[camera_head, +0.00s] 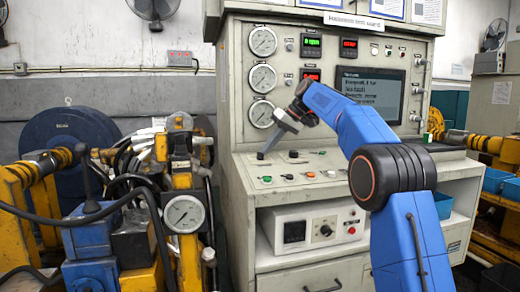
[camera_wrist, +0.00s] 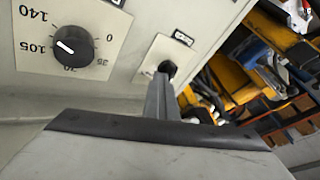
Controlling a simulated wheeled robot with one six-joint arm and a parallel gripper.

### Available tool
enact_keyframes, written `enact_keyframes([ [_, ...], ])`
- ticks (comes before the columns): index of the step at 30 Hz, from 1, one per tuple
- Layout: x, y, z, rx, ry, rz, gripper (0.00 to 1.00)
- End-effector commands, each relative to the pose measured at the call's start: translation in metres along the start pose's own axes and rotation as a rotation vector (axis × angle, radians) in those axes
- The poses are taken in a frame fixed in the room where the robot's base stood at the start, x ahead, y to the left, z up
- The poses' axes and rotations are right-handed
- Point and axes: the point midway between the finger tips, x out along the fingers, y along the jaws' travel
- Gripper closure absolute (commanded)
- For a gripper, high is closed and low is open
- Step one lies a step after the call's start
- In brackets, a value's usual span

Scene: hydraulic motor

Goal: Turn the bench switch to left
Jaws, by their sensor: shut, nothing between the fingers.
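My gripper (camera_head: 261,156) is shut and empty, over the left part of the bench's sloped control panel (camera_head: 330,159). In the wrist view its closed fingers (camera_wrist: 161,78) point at a small black switch knob (camera_wrist: 169,68) on a light plate with a black label. The fingertips overlap the near edge of this knob and partly hide it. I cannot tell whether they touch it. A round black dial knob (camera_wrist: 71,46) with a white pointer and numbers from 0 to 140 sits to the left, apart from the fingers. The small switch is not clear in the head view.
The grey test bench (camera_head: 230,90) carries gauges, lit displays and a screen (camera_head: 372,92). Buttons (camera_head: 267,179) line the sloped panel's front. A white control box (camera_head: 313,227) sits below. Yellow and blue machinery (camera_head: 182,212) with a gauge stands close on the left.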

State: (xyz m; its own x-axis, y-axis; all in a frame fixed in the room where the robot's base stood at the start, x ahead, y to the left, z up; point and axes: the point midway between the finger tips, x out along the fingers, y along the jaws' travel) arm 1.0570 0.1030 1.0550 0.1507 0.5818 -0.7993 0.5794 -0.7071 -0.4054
Motion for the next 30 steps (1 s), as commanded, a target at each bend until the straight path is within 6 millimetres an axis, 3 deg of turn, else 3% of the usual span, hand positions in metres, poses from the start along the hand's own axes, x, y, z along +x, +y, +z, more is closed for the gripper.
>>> enact_keyframes([
  [6, -0.0042, 0.0082, 0.0038, 0.015, 0.004, 0.001, 1.0],
  [30, -0.0018, 0.0035, -0.0033, 0.013, 0.007, -0.002, 1.0],
])
